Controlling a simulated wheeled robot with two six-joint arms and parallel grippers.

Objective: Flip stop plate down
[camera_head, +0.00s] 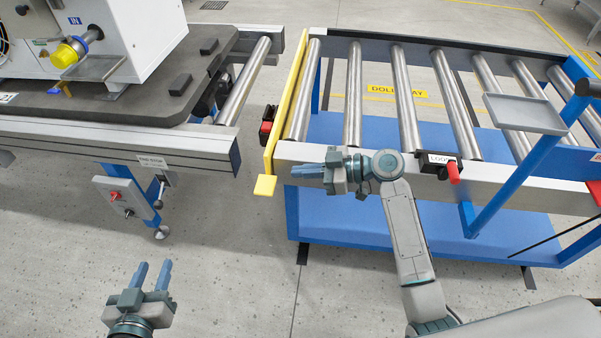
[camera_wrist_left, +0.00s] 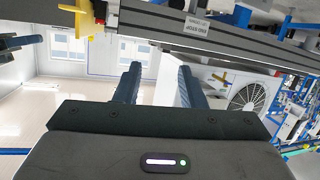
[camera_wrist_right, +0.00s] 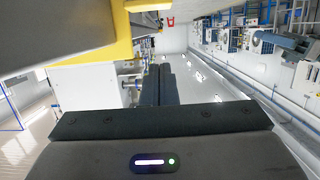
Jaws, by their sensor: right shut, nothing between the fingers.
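The yellow stop plate (camera_head: 288,95) runs across the left end of the dolly's roller bed. It appears to stand up above the rollers, with a yellow tab (camera_head: 265,186) at its near end. My right gripper (camera_head: 295,171) is shut and empty, just right of the tab and in front of the dolly's side rail; a small gap shows between fingertips and tab. My left gripper (camera_head: 152,268) is open and empty, low over the floor at left.
The dolly (camera_head: 400,215) has a blue frame, steel rollers and a red-handled lock (camera_head: 452,170). A gap separates it from the station conveyor (camera_head: 190,143) at left, which carries a pump unit on a dark pallet (camera_head: 130,105). A grey tray (camera_head: 525,113) stands right.

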